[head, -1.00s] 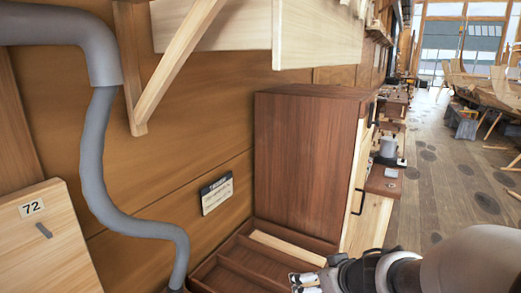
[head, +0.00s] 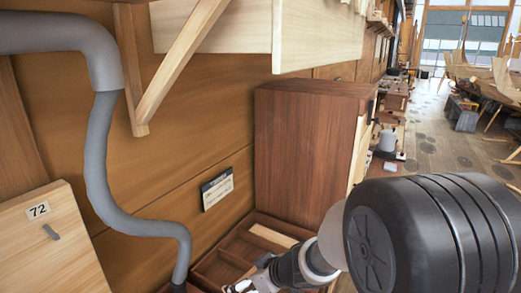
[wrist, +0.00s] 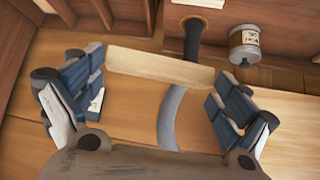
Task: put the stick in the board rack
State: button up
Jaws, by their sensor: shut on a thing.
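A pale, flat wooden stick (wrist: 160,66) spans between the two blue-padded fingers of my gripper (wrist: 157,95) in the wrist view, which is shut on it. The stick crosses in front of a grey hose there. In the head view, my gripper (head: 240,286) is at the bottom edge, by the front of a dark brown wooden rack with divided slots (head: 238,263); the held stick cannot be made out there. Another pale wooden strip (head: 272,236) lies in the rack, partly near my arm. Rack-like partitions (wrist: 128,18) show at the top of the wrist view.
A tall brown cabinet (head: 305,145) stands behind the rack. The grey hose (head: 105,180) hangs at the left, near a pale board marked 72 (head: 50,245). A labelled can (wrist: 243,45) shows in the wrist view. A wooden bracket (head: 180,70) juts overhead. Open floor lies far right.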

jog(key=s+a+f+n+g+y+p, duration=0.1)
jog(key=a+f+n, duration=0.1)
jog(key=a, duration=0.5)
notch_tip(320, 180, down, 7)
jog(key=b, duration=0.4)
jog(key=w+d+r+m+t+h, duration=0.2)
jog(key=d+m+h, duration=0.15)
jog(key=d, duration=0.55)
jog(key=w+d+r+m+t+h, duration=0.1)
jog(key=d+m+t+h, duration=0.1)
jog(key=d+m, duration=0.45)
jog(key=s+d+r+m+h, duration=0.1)
jog(key=s+d+r+h, duration=0.1)
jog(key=s+d, duration=0.4)
jog(key=d, duration=0.3)
jog(key=shift+s+r+m, duration=0.15)
jog(key=shift+s+m, duration=0.1)
jog(key=shift+m, duration=0.05)
jog(key=shift+a, duration=0.1)
jog(key=shift+s, duration=0.1)
